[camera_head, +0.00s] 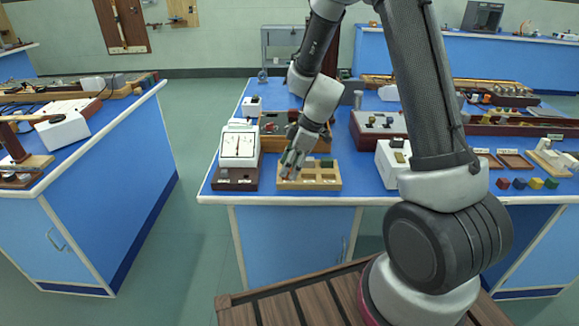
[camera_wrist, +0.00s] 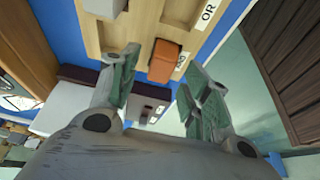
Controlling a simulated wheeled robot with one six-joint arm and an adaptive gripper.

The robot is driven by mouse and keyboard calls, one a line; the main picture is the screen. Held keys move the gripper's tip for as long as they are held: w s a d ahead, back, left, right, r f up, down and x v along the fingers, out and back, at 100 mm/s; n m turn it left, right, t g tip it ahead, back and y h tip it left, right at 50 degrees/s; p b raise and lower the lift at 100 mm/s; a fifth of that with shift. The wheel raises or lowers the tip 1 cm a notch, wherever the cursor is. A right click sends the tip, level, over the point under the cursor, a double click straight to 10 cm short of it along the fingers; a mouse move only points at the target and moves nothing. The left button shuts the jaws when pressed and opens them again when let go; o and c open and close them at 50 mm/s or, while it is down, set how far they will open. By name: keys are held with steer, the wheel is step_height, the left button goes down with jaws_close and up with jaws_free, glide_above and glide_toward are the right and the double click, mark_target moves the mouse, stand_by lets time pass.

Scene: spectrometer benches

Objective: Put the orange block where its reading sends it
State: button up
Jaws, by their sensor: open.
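The orange block (camera_wrist: 167,61) sits in a compartment of a light wooden tray (camera_wrist: 145,22) in the wrist view. A white label with the letters "OR" is on the tray's rim, and a second label beside the block is partly hidden. My gripper (camera_wrist: 160,70) is open, with one finger on each side of the block in the picture. I cannot tell whether either finger touches it. In the head view my gripper (camera_head: 290,165) points down at the left end of the wooden tray (camera_head: 325,185) and largely hides the block there.
A white dial meter (camera_head: 239,143) on a dark base stands left of the tray. A wooden box (camera_head: 270,142) stands behind the tray, and a white instrument (camera_head: 388,165) to its right. Several coloured cubes (camera_head: 519,183) line the bench's right side. The bench front edge is close.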

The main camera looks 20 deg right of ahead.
steer(key=v, duration=1.1)
steer(key=shift+r, duration=0.25)
steer(key=s+d+r+m+t+h, duration=0.1)
steer(key=s+d+r+m, duration=0.2)
steer(key=s, duration=0.5)
steer(key=s+d+r+m+t+h, duration=0.1)
steer(key=s+d+r+m+h, duration=0.1)
steer(key=s+d+r+m, duration=0.2)
steer(key=s+d+r+m+h, duration=0.1)
steer(key=s+d+r+m, duration=0.2)
steer(key=s+r+m, duration=0.4)
steer(key=s, duration=0.6)
steer(key=shift+d+r+t, duration=0.2)
steer(key=shift+t, duration=0.2)
